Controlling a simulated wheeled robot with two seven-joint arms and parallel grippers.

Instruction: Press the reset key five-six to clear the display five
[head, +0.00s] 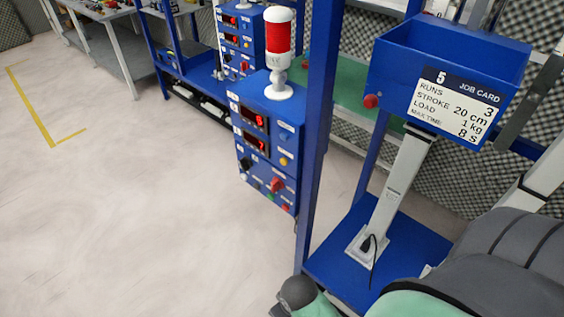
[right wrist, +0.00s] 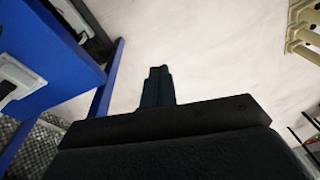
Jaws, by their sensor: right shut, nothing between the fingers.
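A blue control box (head: 268,122) stands in the middle of the head view. Its front has two red-lit displays (head: 256,116), one above the other, whose digits are too small to read surely. Around them are a blue button (head: 284,136), a yellow button (head: 283,160), a black knob (head: 245,163) and a red knob (head: 277,185). The small labels are unreadable, so I cannot tell which key is five-six. My right gripper (right wrist: 157,85) is shut and empty in the right wrist view, with pale floor beyond it. My left gripper is not in view.
A red-and-white beacon (head: 279,50) stands on the box. A blue post (head: 318,120) rises just right of it. A similar box (head: 239,40) stands behind. The floor at left is clear.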

